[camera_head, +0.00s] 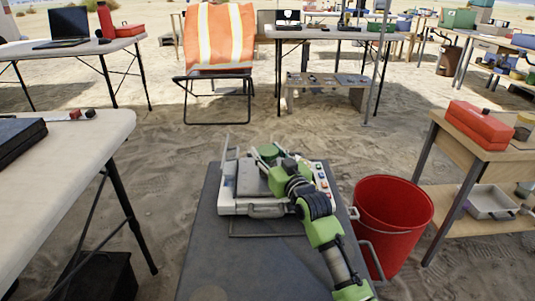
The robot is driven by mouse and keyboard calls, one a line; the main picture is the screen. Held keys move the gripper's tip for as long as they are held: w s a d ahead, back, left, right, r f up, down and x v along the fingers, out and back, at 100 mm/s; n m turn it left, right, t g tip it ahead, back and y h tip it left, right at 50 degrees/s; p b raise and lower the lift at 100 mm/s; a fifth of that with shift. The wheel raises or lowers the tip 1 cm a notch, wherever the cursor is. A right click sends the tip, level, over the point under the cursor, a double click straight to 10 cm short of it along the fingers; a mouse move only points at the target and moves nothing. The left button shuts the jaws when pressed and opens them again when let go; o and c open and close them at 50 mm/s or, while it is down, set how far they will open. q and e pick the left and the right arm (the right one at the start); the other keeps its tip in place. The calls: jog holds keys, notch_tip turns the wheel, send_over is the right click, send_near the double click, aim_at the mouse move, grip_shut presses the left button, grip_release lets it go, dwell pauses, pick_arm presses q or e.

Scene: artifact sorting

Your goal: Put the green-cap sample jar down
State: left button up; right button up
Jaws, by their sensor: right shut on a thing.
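My right arm reaches in from the bottom right. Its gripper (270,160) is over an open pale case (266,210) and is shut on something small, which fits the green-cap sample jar. The jar itself does not show clearly. My green and black hand covers most of it, and I cannot tell its cap from the green parts of the hand. I cannot tell whether the jar touches the case. My left gripper is not in view.
The case sits on a dark flat surface (235,265). A red bucket (393,215) stands just right of it. A white table (60,180) is at left, and a wooden table with a red box (480,124) at right. An orange-vested chair (218,40) stands behind.

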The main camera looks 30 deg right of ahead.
jog(key=o, duration=1.2)
